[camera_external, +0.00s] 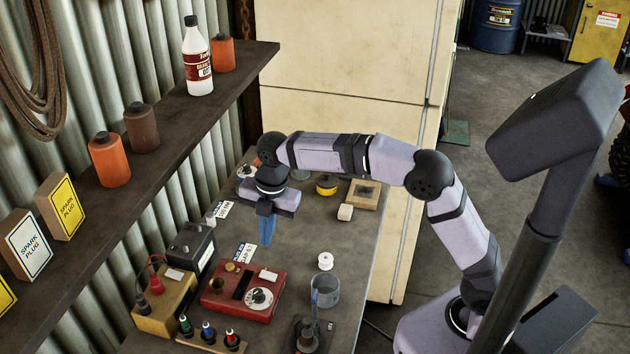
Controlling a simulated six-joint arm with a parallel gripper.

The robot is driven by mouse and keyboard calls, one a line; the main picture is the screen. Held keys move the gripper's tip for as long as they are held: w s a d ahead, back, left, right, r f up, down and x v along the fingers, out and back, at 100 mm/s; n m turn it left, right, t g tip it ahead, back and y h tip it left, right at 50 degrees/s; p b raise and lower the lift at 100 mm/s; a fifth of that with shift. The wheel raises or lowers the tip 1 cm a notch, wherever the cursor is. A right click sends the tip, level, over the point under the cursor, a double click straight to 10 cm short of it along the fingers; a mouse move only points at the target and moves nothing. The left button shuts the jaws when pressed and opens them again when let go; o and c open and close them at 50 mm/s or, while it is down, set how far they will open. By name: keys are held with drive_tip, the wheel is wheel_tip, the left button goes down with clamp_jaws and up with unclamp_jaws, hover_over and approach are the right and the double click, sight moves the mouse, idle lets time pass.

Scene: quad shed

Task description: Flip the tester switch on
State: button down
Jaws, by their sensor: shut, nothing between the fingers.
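A red box (222,300) with a dark window and a round white dial (259,298) sits on the bench; it looks like the tester. A small pale piece (268,274) shows on its top, but I cannot tell whether it is the switch or which way it is set. My gripper (266,242) points down with its blue fingers together and empty. In the picture it is just above the red box's far side, apart from the dial; its exact height is unclear.
A tan box (163,308) with red and black leads and a dark battery-like box (190,245) stand left of the red box. Coloured screwdriver-like tools (207,332) stand in front. A grey cup (326,291) and white spool (325,261) are right. A shelf (150,180) overhangs the left.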

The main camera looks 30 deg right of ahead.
sight(263, 274)
drive_tip(key=f+p, duration=0.1)
drive_tip(key=f, duration=0.2)
drive_tip(key=f+p, duration=0.1)
drive_tip(key=f, duration=0.3)
drive_tip(key=w+a+f+p, duration=0.1)
drive_tip(key=f, duration=0.3)
drive_tip(key=shift+a+f, duration=0.1)
drive_tip(key=shift+f, duration=0.15)
drive_tip(key=shift+f, duration=0.1)
